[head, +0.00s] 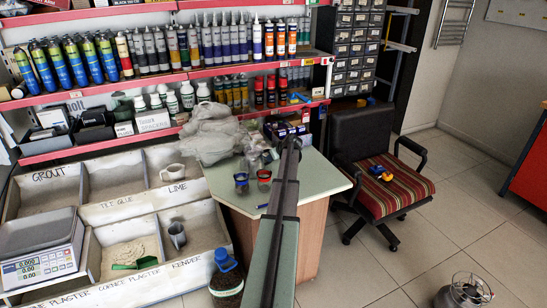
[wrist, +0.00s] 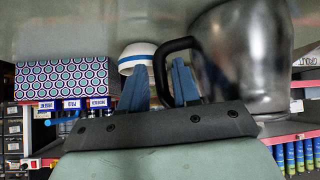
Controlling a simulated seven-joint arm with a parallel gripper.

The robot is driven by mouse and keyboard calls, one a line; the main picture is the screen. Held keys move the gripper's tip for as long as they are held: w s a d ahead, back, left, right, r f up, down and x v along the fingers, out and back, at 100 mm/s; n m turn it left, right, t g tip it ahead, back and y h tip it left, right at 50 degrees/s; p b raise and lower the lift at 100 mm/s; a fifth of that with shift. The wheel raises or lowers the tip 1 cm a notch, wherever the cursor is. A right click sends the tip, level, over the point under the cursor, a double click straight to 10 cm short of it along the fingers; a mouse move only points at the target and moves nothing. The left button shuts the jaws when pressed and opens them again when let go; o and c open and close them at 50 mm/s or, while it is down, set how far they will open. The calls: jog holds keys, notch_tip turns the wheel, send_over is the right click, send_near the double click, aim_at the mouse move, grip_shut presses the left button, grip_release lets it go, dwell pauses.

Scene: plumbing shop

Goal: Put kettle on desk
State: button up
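The kettle (wrist: 245,60), a shiny metal body with a black handle (wrist: 178,44), fills the right of the wrist view, which appears upside down. My gripper (wrist: 159,66) has its two blue fingers apart, one on each side of the handle, with visible gaps. The kettle's base is cut off at the picture's top edge, so I cannot tell whether it touches a surface. The desk (head: 318,178) has a pale green top. In the head view my arm reaches over the desk, and I cannot clearly make out the kettle or the fingers.
A patterned box (wrist: 62,75) and a white bowl with a blue stripe (wrist: 137,58) show near the kettle. Grey plastic wrapping (head: 212,135) and two small jars (head: 241,183) are on the desk's left. An office chair (head: 375,165) stands right. The desk's right front is clear.

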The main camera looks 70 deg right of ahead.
jog(key=shift+o, duration=0.8)
jog(key=shift+r, duration=0.2)
jog(key=v, duration=1.2)
jog(key=shift+f, duration=0.1)
